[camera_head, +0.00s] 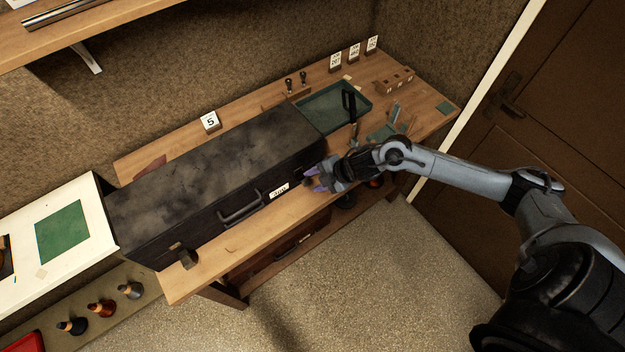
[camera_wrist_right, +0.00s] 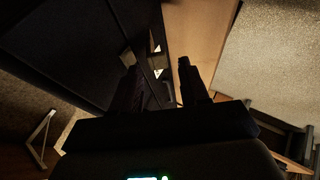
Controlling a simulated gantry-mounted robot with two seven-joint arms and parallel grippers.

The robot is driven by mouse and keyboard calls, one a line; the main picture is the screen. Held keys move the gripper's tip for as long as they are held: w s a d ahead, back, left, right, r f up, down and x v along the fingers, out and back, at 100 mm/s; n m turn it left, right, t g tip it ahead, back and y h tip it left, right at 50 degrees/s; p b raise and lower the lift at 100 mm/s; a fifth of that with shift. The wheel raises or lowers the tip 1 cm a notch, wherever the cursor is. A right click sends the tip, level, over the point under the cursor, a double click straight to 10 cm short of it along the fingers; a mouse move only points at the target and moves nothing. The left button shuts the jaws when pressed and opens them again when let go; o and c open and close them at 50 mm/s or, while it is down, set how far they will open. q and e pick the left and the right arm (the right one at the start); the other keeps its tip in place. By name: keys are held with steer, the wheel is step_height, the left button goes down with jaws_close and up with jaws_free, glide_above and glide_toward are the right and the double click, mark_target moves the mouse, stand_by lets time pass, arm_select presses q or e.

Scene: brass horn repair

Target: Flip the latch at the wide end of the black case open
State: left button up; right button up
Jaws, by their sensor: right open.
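The long black case (camera_head: 215,180) lies shut on the wooden workbench, with a handle (camera_head: 241,213) and a small white label on its front. A brass-coloured latch (camera_head: 182,256) shows on the front near the case's left end. My right gripper (camera_head: 314,180) is open at the front near the right end, purple fingertips pointing at the case. In the right wrist view, a dark latch-like piece with small pale triangles (camera_wrist_right: 157,66) shows between the fingers (camera_wrist_right: 156,76), against the dark case front. Contact is unclear. My left gripper is out of view.
Behind my right gripper are a green tray (camera_head: 335,105) and small tools on the bench. A door (camera_head: 550,120) stands at right.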

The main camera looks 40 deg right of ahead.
steer(key=shift+x, duration=0.85)
jaws_close()
steer(key=shift+s+f+b, duration=0.15)
steer(key=shift+f+b, duration=0.15)
steer(key=shift+b, duration=0.25)
steer(key=f+t+b, duration=0.1)
steer(key=t+b, duration=0.1)
steer(key=b, duration=0.2)
steer(key=s+f+n+t+b, duration=0.1)
steer(key=f+t+b, duration=0.1)
steer(key=b, duration=0.2)
steer(key=s+f+n+t+b, duration=0.1)
steer(key=t+b, duration=0.1)
steer(key=b, duration=0.2)
steer(key=shift+a+f+t, duration=0.1)
steer(key=shift+f+t, duration=0.2)
steer(key=shift+t, duration=0.1)
steer(key=shift+f+t+b, duration=0.2)
steer(key=shift+t+b, duration=0.5)
steer(key=shift+b, duration=0.35)
